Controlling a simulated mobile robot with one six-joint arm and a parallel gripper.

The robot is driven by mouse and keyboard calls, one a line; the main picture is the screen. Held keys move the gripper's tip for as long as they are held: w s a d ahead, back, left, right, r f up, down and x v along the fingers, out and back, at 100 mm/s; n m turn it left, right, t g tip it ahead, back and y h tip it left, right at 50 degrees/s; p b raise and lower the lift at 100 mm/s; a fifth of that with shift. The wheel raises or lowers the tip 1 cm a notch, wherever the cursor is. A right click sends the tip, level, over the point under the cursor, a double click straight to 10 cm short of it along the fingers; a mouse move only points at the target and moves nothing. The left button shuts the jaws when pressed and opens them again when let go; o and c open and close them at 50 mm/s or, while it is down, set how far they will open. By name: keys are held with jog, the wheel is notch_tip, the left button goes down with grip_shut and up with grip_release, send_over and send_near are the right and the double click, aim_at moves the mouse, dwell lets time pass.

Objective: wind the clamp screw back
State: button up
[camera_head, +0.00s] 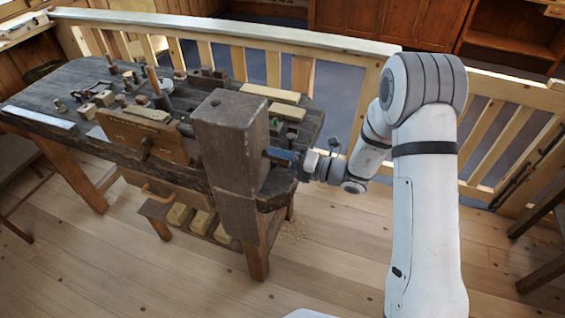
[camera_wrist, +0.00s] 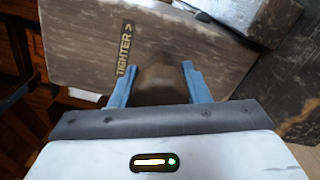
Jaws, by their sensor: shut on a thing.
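My gripper (camera_head: 283,155) reaches in from the right against the right side of a tall dark wooden block at the bench's end. In the wrist view its two blue fingers (camera_wrist: 158,86) are shut on a brown rounded wooden knob, the clamp screw's end (camera_wrist: 158,84). Behind the knob is a wooden face with a dark label (camera_wrist: 126,48) reading "TIGHTER >", turned on its side. The rest of the screw is hidden behind the knob and in the wood. In the head view the fingers and arm hide the knob.
The tall wooden block (camera_head: 232,150) stands at the bench's near right end. The workbench (camera_head: 90,75) carries several small blocks and tools, with an upright wooden board (camera_head: 140,135) along its front. A pale wooden railing (camera_head: 240,35) runs behind. The floor in front is clear.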

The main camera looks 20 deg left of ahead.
jog(key=n+b, duration=0.3)
jog(key=n, duration=0.1)
jog(key=shift+a+f+n+b, duration=0.1)
jog(key=shift+n+b, duration=0.2)
jog(key=shift+n, duration=0.1)
jog(key=n+b, duration=0.3)
jog(key=shift+n+b, duration=0.3)
jog(key=shift+b, duration=0.05)
jog(key=n+b, duration=0.3)
jog(key=b, duration=0.1)
jog(key=shift+f+n, duration=0.1)
jog(key=shift+n, duration=0.2)
jog(key=n+b, duration=0.3)
jog(key=b, duration=0.1)
jog(key=shift+n+b, duration=0.3)
jog(key=shift+b, duration=0.05)
jog(key=n+b, duration=0.4)
jog(key=b, duration=0.2)
jog(key=shift+s+f+n+b, duration=0.1)
jog(key=shift+n+b, duration=0.2)
jog(key=n+b, duration=0.4)
jog(key=b, duration=0.3)
jog(key=shift+n, duration=0.3)
jog(key=n+b, duration=0.3)
jog(key=b, duration=0.3)
jog(key=shift+n, duration=0.4)
jog(key=shift+r+n+b, duration=0.35)
jog(key=shift+n+b, duration=0.45)
jog(key=shift+b, duration=0.35)
jog(key=shift+r, duration=0.1)
